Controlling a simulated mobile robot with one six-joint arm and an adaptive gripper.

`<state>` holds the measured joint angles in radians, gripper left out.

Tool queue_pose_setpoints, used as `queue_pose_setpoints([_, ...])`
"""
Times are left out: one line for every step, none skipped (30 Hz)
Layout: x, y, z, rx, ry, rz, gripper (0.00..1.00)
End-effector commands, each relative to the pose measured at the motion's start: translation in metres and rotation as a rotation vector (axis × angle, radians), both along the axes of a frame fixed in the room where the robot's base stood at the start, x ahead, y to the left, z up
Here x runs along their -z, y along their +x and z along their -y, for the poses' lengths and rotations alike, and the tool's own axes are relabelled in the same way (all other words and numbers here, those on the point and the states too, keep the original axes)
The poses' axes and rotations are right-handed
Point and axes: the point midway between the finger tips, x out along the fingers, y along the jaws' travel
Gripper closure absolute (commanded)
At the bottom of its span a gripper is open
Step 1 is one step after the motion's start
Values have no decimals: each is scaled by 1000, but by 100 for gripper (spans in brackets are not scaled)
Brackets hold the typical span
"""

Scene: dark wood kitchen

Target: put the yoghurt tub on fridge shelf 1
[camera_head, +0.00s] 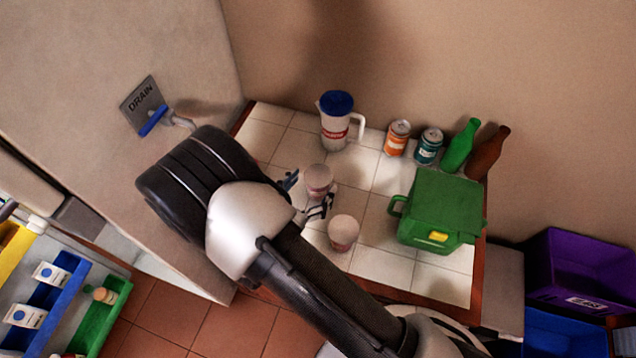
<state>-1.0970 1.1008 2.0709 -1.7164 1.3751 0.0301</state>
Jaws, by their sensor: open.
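Two small pale tubs with reddish sides stand on the white tiled counter (378,263). One tub (318,180) is between the spread fingers of my gripper (318,190). My gripper is open around it, and I cannot tell whether the fingers touch it. The other tub (343,232) stands apart, a little nearer and to the right. I cannot tell from their labels which is the yoghurt tub. My arm hides part of the counter's near left side. No fridge shelf can be made out for certain.
A blue-lidded jug (336,121), an orange can (397,138), a teal can (428,147), a green bottle (460,146) and a brown bottle (487,152) line the back. A green lidded bin (441,208) stands right. Purple (583,268) and blue crates (565,334) are beyond.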

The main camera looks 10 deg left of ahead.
Motion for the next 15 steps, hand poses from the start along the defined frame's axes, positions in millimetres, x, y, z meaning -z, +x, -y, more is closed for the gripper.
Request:
queue_pose_setpoints([3,9,3,5,1,0,22])
queue_pose_setpoints([4,14,5,6,1,0,22])
queue_pose_setpoints([5,20,6,5,1,0,22])
queue_pose_setpoints([6,24,8,5,1,0,22])
queue_pose_setpoints([7,27,9,6,1,0,22])
queue_pose_setpoints([7,31,10,4,1,0,22])
queue_pose_setpoints([8,34,11,4,1,0,22])
queue_pose_setpoints([8,35,11,4,1,0,22])
queue_pose_setpoints([8,37,12,3,0,0,22])
queue_pose_setpoints([8,38,12,2,1,0,22])
queue_pose_setpoints([8,38,11,1,0,0,22])
queue_pose_setpoints([8,38,11,1,0,0,22])
queue_pose_setpoints([8,38,11,1,0,0,22])
queue_pose_setpoints([8,38,11,1,0,0,22])
queue_pose_setpoints([7,38,11,1,0,0,22])
